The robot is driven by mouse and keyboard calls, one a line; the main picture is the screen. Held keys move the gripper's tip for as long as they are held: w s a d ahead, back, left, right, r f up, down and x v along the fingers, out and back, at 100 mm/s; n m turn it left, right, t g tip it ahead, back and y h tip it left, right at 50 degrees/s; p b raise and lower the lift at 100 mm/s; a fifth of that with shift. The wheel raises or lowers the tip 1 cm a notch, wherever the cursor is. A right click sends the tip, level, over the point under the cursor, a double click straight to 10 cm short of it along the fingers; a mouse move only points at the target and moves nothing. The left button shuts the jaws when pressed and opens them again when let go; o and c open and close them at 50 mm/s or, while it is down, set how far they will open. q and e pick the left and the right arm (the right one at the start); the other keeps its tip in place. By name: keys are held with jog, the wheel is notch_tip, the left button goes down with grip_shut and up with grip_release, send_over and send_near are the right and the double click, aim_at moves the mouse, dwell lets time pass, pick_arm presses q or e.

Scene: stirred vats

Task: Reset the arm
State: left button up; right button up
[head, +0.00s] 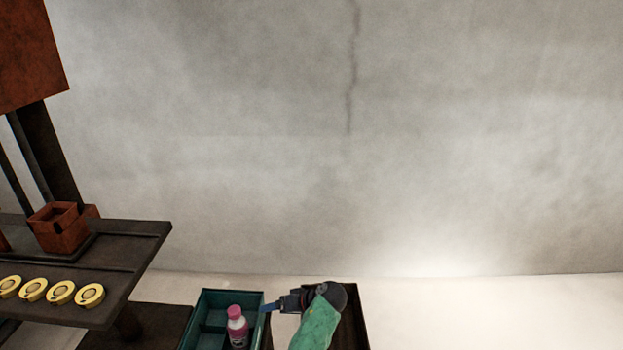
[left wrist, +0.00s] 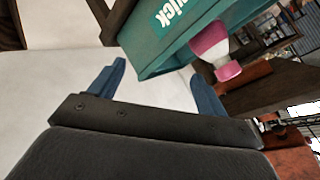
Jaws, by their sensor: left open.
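My left gripper (head: 270,307) is at the bottom centre of the head view, at the end of a green arm, pointing left beside the teal crate. In the left wrist view its two blue fingers (left wrist: 155,80) stand wide apart with nothing between them. A pink and white bottle (head: 236,325) stands in the teal crate (head: 214,299). The bottle (left wrist: 212,42) and the crate's lettered wall (left wrist: 160,50) lie just beyond the fingers in the left wrist view, apart from them. My right gripper is not in view.
A dark workbench (head: 130,250) at the left carries a rusty square box (head: 62,232) and a row of several yellow rings (head: 60,292). A dark box edge (head: 354,318) shows behind my arm. A stained pale wall (head: 400,150) fills the back; the floor (head: 500,310) at right is clear.

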pick_arm(q)
jog(key=s+r+m+t+h+p, duration=0.2)
jog(key=s+r+m+h+p, duration=0.4)
jog(key=s+r+h, duration=0.9)
jog(key=s+a+f+g+y+p, duration=0.1)
jog(key=s+a+f+p, duration=0.1)
jog(key=s, duration=1.1)
jog(key=s+a+f+g+y+p, duration=0.2)
jog(key=s+f+p, duration=0.1)
jog(key=s, duration=1.1)
jog(key=shift+a, duration=0.15)
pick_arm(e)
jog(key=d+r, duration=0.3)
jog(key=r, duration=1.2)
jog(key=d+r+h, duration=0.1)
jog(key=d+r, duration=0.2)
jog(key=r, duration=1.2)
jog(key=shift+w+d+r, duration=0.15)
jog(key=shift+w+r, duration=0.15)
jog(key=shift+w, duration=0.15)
